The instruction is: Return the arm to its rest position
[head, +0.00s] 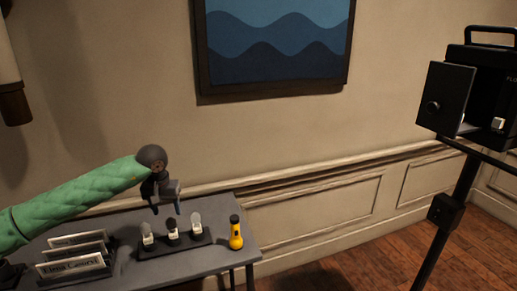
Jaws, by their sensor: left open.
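My left arm, in a green sleeve, comes in from the left in the head view. My left gripper (166,208) is open and empty, pointing down above the back part of the grey desk (221,206). It appears over a dark holder (176,249) with small upright items in it; I cannot tell the exact height between them. My right gripper is not in view.
Name cards in a stand (75,267) are at the desk's left. A yellow flashlight (236,233) stands upright near the right edge. A black device (466,95) on a stand is at the right. Wooden floor (360,264) lies open between.

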